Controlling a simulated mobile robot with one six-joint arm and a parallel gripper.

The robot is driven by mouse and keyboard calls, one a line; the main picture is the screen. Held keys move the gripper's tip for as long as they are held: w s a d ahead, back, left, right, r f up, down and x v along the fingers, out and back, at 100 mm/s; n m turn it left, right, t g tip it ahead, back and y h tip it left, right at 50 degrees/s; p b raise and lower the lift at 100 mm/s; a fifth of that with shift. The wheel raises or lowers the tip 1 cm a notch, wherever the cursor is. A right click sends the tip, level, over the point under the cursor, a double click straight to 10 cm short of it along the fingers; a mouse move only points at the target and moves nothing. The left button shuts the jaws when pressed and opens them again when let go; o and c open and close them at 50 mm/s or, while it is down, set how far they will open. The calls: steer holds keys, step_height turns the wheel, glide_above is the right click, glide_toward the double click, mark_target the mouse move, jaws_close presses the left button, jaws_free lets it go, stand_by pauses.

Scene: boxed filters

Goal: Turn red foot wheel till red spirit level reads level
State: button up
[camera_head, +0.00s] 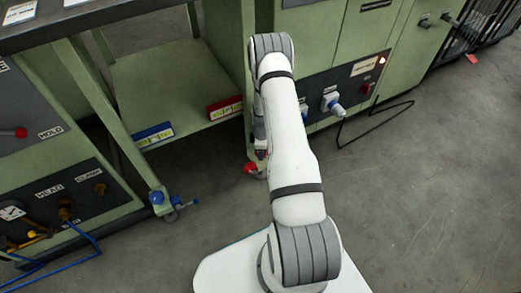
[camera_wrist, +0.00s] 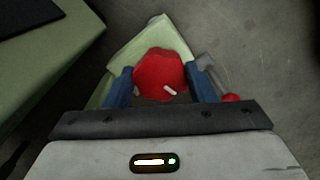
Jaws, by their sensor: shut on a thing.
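The red foot wheel (camera_wrist: 160,70) is in the middle of the wrist view, with a small white mark on its face. My gripper (camera_wrist: 162,84) is shut on it, one blue finger on each side. In the head view, red of the foot (camera_head: 250,168) shows beside my arm, which hides most of my gripper. The red spirit level (camera_head: 225,108) is on the front edge of the green shelf, at its right end. Its yellow vial shows dark marks, but the bubble is too small to read.
A lever with a red knob (camera_wrist: 231,98) sits just right of my gripper. A blue spirit level (camera_head: 153,134) and blue foot wheel (camera_head: 158,198) are at the left. Green cabinets stand either side of the shelf (camera_head: 165,85).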

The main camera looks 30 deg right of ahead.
steer(key=shift+w+a+n, duration=0.1)
steer(key=shift+w+n, duration=0.1)
steer(key=shift+n, duration=1.9)
steer(key=o, duration=1)
steer(key=shift+s, duration=0.1)
steer(key=shift+c, duration=0.2)
step_height(320, 180, up, 8)
steer(key=p, duration=0.3)
steer(key=shift+s+f, duration=0.1)
steer(key=shift+f, duration=0.05)
